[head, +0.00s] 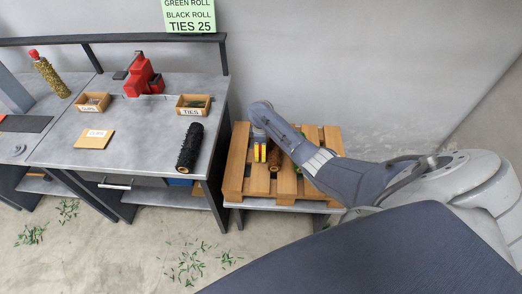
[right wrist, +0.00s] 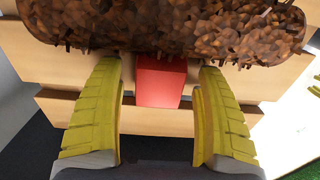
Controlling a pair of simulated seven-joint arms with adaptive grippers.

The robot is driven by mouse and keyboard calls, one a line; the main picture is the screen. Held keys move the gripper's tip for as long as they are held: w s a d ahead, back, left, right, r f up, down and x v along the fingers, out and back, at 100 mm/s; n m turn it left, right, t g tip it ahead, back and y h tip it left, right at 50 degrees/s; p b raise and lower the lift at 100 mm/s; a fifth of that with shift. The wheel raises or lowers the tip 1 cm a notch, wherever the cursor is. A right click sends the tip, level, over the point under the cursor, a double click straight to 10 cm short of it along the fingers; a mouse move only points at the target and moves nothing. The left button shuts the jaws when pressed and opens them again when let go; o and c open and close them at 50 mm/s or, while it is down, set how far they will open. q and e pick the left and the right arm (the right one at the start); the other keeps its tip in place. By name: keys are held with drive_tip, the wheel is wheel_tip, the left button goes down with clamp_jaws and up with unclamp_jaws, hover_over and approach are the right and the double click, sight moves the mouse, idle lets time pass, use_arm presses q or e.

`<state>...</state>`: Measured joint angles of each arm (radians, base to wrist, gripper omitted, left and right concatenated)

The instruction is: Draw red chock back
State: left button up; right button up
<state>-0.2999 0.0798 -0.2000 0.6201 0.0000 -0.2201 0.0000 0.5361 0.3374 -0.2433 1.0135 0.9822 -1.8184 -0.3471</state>
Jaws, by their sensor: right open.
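The red chock (right wrist: 161,84) shows in the right wrist view as a small red block on the pallet slats, against the near side of a rough brown roll (right wrist: 175,28). My right gripper (right wrist: 159,76) is open, with one yellow finger on each side of the chock. Gaps show between the chock and both fingers. In the head view my right gripper (head: 261,153) points down over the wooden pallet (head: 235,172), beside the brown roll (head: 275,158), which my arm partly hides. I cannot make out the chock clearly there. My left gripper is not in view.
Green scraps (head: 187,266) litter the floor. The pallet's left edge is clear.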

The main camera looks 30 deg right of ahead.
drive_tip(key=shift+c, duration=0.4)
drive_tip(key=c, duration=1.3)
